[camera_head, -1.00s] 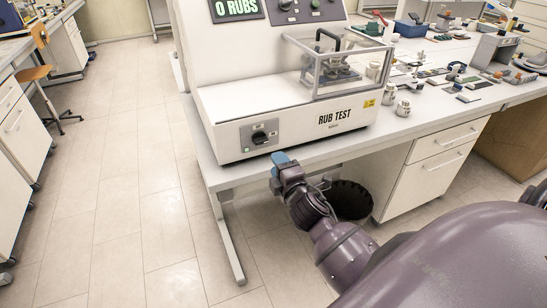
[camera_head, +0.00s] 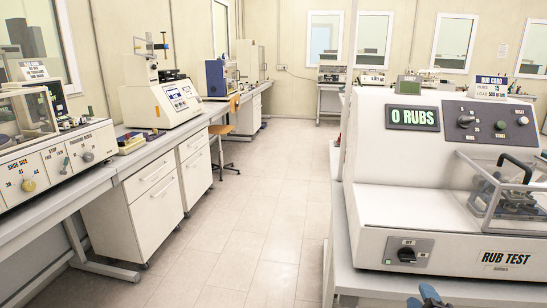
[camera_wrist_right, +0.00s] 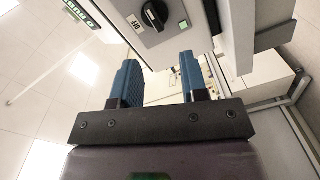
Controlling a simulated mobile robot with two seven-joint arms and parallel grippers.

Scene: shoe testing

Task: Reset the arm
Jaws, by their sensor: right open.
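My right gripper (camera_wrist_right: 158,82) shows in the right wrist view with its two blue fingers apart and nothing between them. In the head view only the tip of my right gripper (camera_head: 428,296) shows at the bottom edge, in front of the rub test machine (camera_head: 385,212). The machine's dial (camera_wrist_right: 155,14) appears beyond the fingers in the wrist view, apart from them. My left gripper is not in view.
The rub test machine stands on a bench (camera_head: 345,278) at the right. A shoe size machine (camera_head: 60,160) and another instrument (camera_head: 160,100) stand on the left bench. An orange chair (camera_head: 222,130) is farther back. The floor aisle (camera_head: 250,220) between is clear.

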